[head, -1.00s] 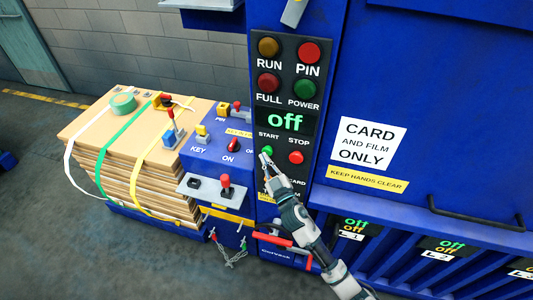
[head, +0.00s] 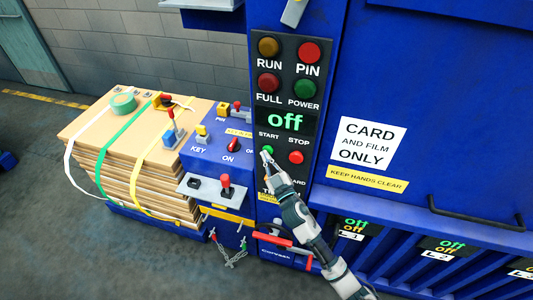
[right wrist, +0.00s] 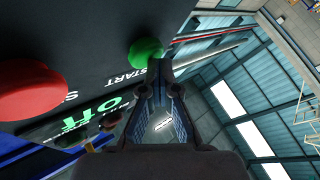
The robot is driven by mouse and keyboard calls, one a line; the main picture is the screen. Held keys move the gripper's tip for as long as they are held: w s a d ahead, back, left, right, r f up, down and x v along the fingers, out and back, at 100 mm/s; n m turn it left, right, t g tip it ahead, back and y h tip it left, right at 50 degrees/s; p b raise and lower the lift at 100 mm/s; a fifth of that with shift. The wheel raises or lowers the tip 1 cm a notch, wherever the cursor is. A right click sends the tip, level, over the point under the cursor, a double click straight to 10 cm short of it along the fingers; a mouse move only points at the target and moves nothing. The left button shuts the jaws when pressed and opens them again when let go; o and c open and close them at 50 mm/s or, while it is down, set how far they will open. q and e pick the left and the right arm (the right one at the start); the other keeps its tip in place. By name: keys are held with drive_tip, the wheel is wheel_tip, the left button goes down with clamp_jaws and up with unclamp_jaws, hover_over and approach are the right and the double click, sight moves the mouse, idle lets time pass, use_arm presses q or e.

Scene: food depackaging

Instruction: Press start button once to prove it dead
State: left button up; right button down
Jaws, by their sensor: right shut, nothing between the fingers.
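The green start button (head: 267,150) sits below its START label on the black control panel (head: 283,75). It also shows in the right wrist view (right wrist: 146,52). My right gripper (head: 265,157) is shut and empty, its fingertips at the lower edge of the start button. In the right wrist view the closed fingertips (right wrist: 158,68) lie right beside the green button; I cannot tell whether they touch it. The red stop button (head: 295,157) is just to the right. The display (head: 285,122) reads "off" in green. My left gripper is not in view.
RUN, PIN, FULL and POWER lamps sit above the display. A blue side box (head: 222,160) with a key, a red rotary switch and a red-knobbed lever stands left of the panel. Strapped cardboard (head: 135,140) lies further left. A handle (head: 475,218) crosses the blue machine at right.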

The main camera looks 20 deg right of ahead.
drive_tip(key=shift+s+a, duration=0.5)
drive_tip(key=shift+s, duration=0.3)
drive_tip(key=shift+s+a+p, duration=0.2)
drive_tip(key=shift+s+a, duration=0.55)
drive_tip(key=shift+s, duration=0.3)
drive_tip(key=shift+s+a+p, duration=0.15)
drive_tip(key=shift+s+a, duration=0.55)
drive_tip(key=shift+s, duration=0.35)
